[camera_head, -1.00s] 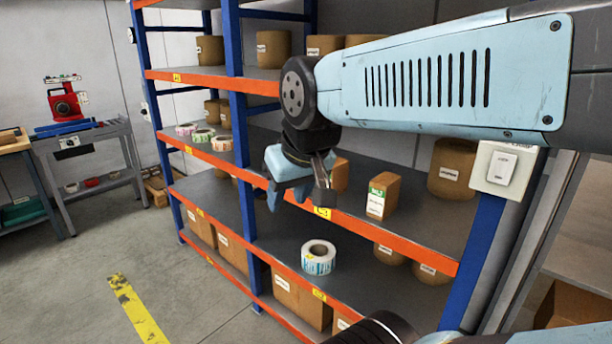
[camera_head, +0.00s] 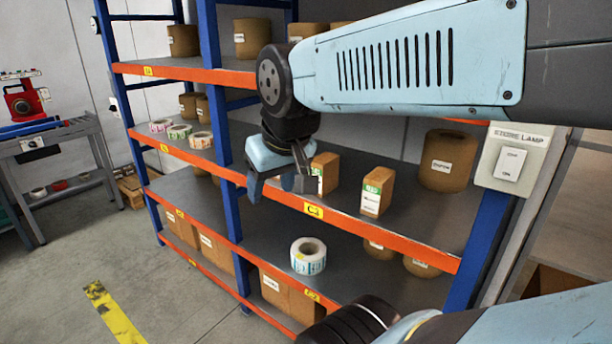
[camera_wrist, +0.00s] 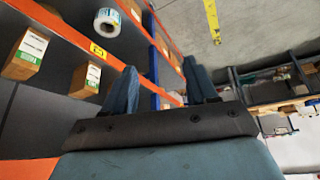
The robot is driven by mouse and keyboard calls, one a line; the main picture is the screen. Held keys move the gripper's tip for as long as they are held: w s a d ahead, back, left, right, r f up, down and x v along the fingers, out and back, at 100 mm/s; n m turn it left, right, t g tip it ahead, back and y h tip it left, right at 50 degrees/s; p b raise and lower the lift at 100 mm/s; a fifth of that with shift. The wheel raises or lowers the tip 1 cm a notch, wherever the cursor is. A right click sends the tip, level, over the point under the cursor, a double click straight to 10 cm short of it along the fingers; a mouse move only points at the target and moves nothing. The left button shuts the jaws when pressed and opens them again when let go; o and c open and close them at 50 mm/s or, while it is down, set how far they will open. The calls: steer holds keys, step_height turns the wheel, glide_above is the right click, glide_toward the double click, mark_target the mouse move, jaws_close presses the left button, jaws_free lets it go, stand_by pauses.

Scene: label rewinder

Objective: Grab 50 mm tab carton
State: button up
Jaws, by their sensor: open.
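Two small brown cartons with white-and-green labels stand on the middle shelf. The right carton (camera_head: 376,191) is in the open near the shelf's orange front edge. The left carton (camera_head: 325,172) is just right of my gripper (camera_head: 278,187), which partly covers it. The print is too small to tell which is the 50 mm one. In the wrist view the cartons (camera_wrist: 27,52) and (camera_wrist: 86,79) show at the left, outside my fingers. My gripper (camera_wrist: 160,68) is open and empty, in front of the shelf edge and apart from both cartons.
A label roll (camera_head: 308,256) lies on the lower shelf. A large round brown container (camera_head: 447,160) stands right of the cartons. Blue uprights (camera_head: 222,130) and the orange middle shelf beam (camera_head: 385,238) bound the bay. A switch box (camera_head: 512,160) is at the right.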

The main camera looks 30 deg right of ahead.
steer(key=o, duration=0.6)
steer(key=w+d+f+n+g+h, duration=0.3)
steer(key=d+f, duration=0.3)
steer(key=d, duration=0.2)
steer(key=shift+d+g+h, duration=0.25)
steer(key=shift+g+h, duration=0.15)
steer(key=shift+h, duration=0.1)
steer(key=n+t+h, duration=0.4)
steer(key=n+h, duration=0.9)
steer(key=n, duration=0.6)
glide_toward(324, 158)
steer(key=x, duration=0.2)
steer(key=f+x, duration=0.1)
steer(key=x, duration=0.1)
steer(key=shift+s+d, duration=0.1)
steer(key=shift+d, duration=0.3)
steer(key=shift+x, duration=2.75)
